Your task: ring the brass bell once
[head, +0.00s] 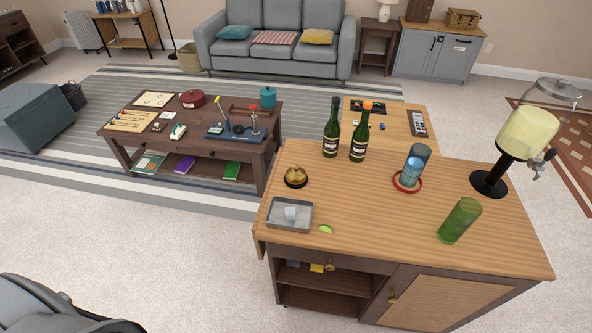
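The brass bell (296,175) is a small golden dome on a dark round base. It stands upright near the left edge of the wooden bar top (342,190), behind a grey metal tray (275,225). Nothing touches the bell or covers it from above. Neither my left nor my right gripper shows in the head view.
Two dark green bottles (358,144) stand behind and right of the bell. A blue glass (410,172), red ring (419,185), drink dispenser (520,143), green glass (459,220) and lime wedge (325,229) share the top. Its middle is clear.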

